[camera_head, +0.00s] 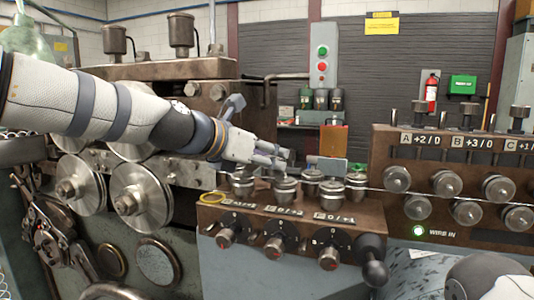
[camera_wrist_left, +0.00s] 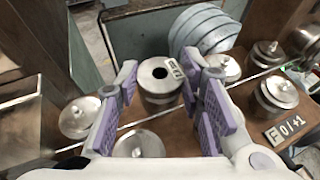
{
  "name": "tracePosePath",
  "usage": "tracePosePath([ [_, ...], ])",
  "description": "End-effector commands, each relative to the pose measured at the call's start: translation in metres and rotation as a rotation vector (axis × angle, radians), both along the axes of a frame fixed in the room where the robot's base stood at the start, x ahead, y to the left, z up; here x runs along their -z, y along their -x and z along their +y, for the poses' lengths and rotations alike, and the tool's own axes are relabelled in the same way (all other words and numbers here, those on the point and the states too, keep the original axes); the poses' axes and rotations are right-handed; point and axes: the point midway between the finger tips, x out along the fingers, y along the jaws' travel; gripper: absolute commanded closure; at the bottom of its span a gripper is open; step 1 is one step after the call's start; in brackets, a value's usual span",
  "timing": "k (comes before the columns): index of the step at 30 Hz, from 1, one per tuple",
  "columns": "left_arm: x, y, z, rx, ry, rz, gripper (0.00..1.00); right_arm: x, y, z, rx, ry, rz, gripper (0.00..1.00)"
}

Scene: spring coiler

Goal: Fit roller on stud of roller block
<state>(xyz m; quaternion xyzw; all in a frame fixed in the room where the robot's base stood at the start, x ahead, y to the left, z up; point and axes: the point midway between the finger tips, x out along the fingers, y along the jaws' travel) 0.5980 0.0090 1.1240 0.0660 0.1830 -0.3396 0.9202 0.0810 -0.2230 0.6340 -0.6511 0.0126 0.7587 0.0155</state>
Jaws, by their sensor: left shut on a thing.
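In the left wrist view a steel roller (camera_wrist_left: 158,91) with a dark open hole in its top stands between the finger pads of my left gripper (camera_wrist_left: 158,96). The gripper is shut on it. In the head view my left gripper (camera_head: 281,160) reaches in from the left, over the roller block (camera_head: 222,216). The fingers partly cover the rollers there, so I cannot tell the held roller's gap to its stud. Capped rollers stand around it, among them one at the front right (camera_head: 332,192). My right gripper is not in view.
A thin wire (camera_wrist_left: 243,82) runs across the block between the rollers. Large steel discs (camera_head: 140,194) are at the left. Neighbouring rollers (camera_wrist_left: 275,92) leave little room.

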Motion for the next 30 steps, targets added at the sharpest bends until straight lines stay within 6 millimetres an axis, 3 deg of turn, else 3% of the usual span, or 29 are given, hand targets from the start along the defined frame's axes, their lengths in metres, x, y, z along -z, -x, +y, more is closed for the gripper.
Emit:
tracePosePath([
  [29,0.024,0.001,-0.001,0.004,0.0,0.001,1.0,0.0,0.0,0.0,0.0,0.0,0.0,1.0],
  [30,0.024,0.001,-0.002,0.004,0.0,0.001,0.61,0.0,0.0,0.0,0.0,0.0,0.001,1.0],
])
